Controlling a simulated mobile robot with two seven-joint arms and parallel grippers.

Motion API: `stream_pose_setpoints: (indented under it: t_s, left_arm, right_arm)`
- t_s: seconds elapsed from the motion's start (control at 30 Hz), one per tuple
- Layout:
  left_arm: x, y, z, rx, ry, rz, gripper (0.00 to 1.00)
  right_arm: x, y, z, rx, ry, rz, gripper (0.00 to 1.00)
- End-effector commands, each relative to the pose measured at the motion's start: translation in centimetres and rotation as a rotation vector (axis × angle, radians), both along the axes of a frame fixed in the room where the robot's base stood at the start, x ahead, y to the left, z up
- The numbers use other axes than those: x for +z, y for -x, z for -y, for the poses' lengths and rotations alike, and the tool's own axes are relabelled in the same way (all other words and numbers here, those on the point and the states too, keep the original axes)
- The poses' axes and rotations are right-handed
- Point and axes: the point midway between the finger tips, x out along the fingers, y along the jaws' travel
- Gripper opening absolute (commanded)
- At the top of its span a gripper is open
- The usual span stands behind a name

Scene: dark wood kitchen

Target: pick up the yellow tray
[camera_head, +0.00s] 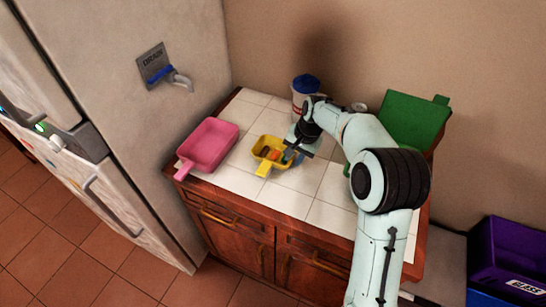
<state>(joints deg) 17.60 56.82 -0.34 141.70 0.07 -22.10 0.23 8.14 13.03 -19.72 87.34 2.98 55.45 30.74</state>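The yellow tray (263,168) is small, with a short handle toward the front, and sits on the white tiled counter. It holds small orange and brown pieces. My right gripper (291,154) is at the tray's right side, with its arm coming in from the lower right. The gripper covers part of the tray's right edge. The fingers are too small and partly hidden to tell whether they are open or shut on the tray. My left gripper is not in view.
A pink tray (208,145) lies to the left on the counter (240,183). A blue-lidded container (305,88) stands behind my gripper. A green tray (413,120) is at the back right. A fridge (120,110) stands left; a purple bin (512,262) is at lower right.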

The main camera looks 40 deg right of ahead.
Motion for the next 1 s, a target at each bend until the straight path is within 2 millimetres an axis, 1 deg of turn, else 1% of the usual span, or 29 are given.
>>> stream_pose_setpoints:
  t_s: [0.03,0.07,0.43,0.57,0.67,0.77,0.87,1.0]
  left_arm:
    - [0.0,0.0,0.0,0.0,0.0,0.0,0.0]
    - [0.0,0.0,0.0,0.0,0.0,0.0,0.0]
    - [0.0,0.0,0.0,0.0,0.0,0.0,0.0]
    - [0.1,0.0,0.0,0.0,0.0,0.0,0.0]
    - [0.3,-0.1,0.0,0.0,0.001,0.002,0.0]
    - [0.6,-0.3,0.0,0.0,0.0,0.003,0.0]
    - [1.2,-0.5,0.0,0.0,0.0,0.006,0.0]
    - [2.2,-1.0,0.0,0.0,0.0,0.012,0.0]
  right_arm:
    - [0.0,0.0,0.0,0.0,0.0,0.0,0.07]
    - [0.0,0.0,0.0,0.0,0.0,0.0,0.0]
    - [0.1,0.0,0.0,0.0,0.0,0.001,0.0]
    - [0.7,0.0,0.0,0.0,0.0,0.002,0.0]
    - [1.8,-0.1,0.0,0.0,0.001,0.004,0.0]
    - [3.7,-0.1,0.1,0.001,0.002,0.007,0.0]
    - [6.4,-0.2,0.0,0.001,0.002,0.009,0.0]
    - [10.8,-0.2,0.1,0.0,0.003,0.008,0.0]
